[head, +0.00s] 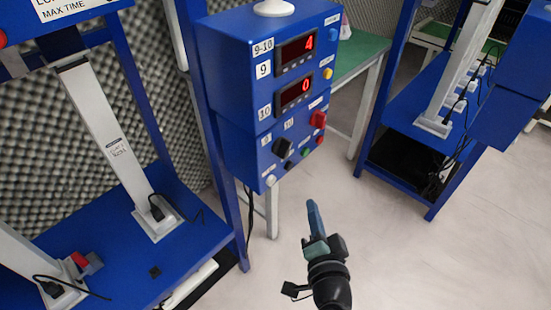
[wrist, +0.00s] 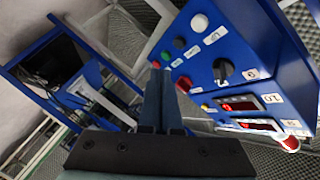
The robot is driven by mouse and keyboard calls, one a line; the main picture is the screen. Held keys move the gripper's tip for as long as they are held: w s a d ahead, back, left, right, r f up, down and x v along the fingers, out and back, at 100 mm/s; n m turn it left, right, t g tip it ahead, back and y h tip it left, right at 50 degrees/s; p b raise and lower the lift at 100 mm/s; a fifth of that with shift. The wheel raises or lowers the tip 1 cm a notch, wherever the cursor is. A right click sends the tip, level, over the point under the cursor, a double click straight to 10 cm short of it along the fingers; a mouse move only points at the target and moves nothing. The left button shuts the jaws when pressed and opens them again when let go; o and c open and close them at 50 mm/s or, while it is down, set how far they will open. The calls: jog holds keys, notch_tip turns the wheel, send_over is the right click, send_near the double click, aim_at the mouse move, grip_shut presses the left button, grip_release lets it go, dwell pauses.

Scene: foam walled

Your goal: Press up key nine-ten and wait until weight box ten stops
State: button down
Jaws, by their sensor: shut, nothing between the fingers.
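The blue control box (head: 255,125) has a label "9-10" (head: 263,46) and two red displays, the upper showing 4 (head: 297,47) and the lower 0 (head: 295,89). Its lower face carries a black knob (head: 282,147), a red knob (head: 318,119) and small buttons, including a green one (head: 305,152). My gripper (head: 313,204) is shut and empty, in the air below and right of the box. In the wrist view its fingers (wrist: 157,75) point up near the button row, apparently apart from it. I cannot identify weight box ten.
A blue stand (head: 175,240) with white columns (head: 110,145) is at left. Another blue rack (head: 410,125) stands at right, with a green-topped table (head: 362,48) behind the control box. Grey foam (head: 160,60) covers the back wall. The pale floor around my gripper is clear.

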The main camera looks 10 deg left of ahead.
aim_at(271, 181)
jog(key=shift+s+d+f+m+p, duration=0.25)
jog(key=shift+s+f+m+p, duration=0.15)
jog(key=shift+s+p, duration=0.15)
jog(key=shift+a+r, duration=0.1)
jog(key=w+a+p, duration=0.4)
jog(key=w+a, duration=0.1)
jog(key=a, duration=0.2)
jog(key=shift+w, duration=0.15)
dwell(2.1)
jog(key=shift+w+a, duration=0.25)
jog(key=shift+a, duration=0.05)
